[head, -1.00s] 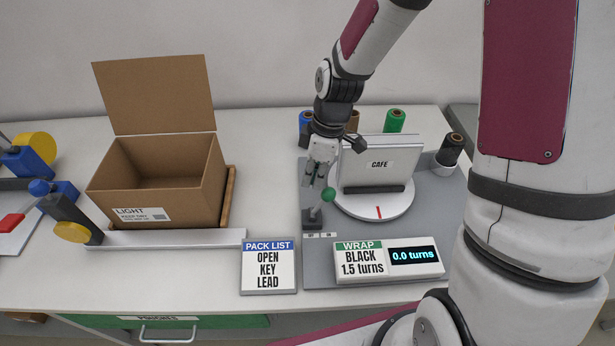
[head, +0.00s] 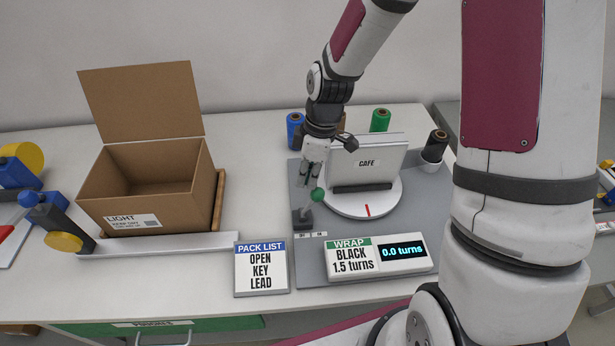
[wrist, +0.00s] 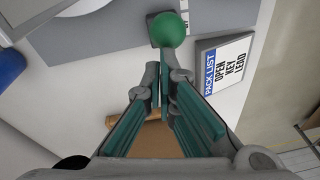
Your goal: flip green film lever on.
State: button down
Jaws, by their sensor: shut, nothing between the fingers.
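The lever has a green ball knob (head: 317,195) on a short stem above a dark base (head: 302,218), at the left front of the grey wrap station. The stem leans to the right in the head view. The green knob also shows at the top of the wrist view (wrist: 170,29). My gripper (head: 308,184) is pointed down just beside and behind the knob. In the wrist view my gripper (wrist: 164,75) has its teal-padded fingers together and empty, with the tips close to the knob. I cannot tell whether they touch it.
A white turntable (head: 365,205) holding a CAFE item (head: 367,163) stands right of the lever. Green (head: 380,120), blue (head: 295,130) and black (head: 436,147) film rolls stand behind. The wrap display (head: 402,252) reads 0.0 turns. An open carton (head: 150,190) is at left.

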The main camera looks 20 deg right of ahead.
notch_tip(320, 180, up, 11)
jog(key=w+d, duration=0.1)
jog(key=shift+r, duration=0.2)
dwell(0.6)
